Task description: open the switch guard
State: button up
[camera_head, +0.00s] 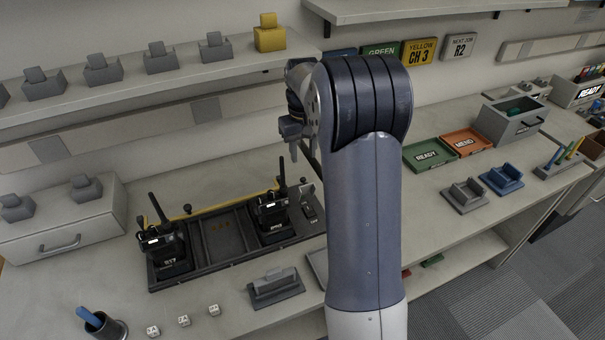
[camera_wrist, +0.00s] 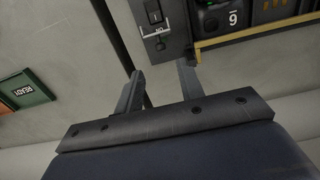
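The switch (camera_head: 310,211) sits at the right end of the dark charging tray (camera_head: 215,268), beside the right-hand radio. In the wrist view the switch panel (camera_wrist: 160,32) is at the top, with a small dark switch piece (camera_wrist: 153,12) and an upside-down label. I cannot make out whether its guard is up or down. My gripper (camera_head: 301,152) hangs above and behind the tray's right end, apart from the switch. In the wrist view my gripper (camera_wrist: 161,70) shows two fingers spread with an empty gap, just below the panel.
Two black radios with upright antennas, one at left (camera_head: 166,248) and one at right (camera_head: 270,217), stand in the tray. A yellow rail (camera_head: 222,203) runs along its back. A grey cradle (camera_head: 275,288) stands in front. A shelf (camera_head: 150,85) overhangs behind. Green READY (camera_head: 430,155) and orange MEND (camera_head: 465,142) trays lie right.

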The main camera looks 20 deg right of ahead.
aim_at(304, 188)
notch_tip(304, 188, down, 8)
jog(key=shift+f+p, duration=0.15)
jog(key=shift+p, duration=0.15)
grip_shut()
dwell(0.3)
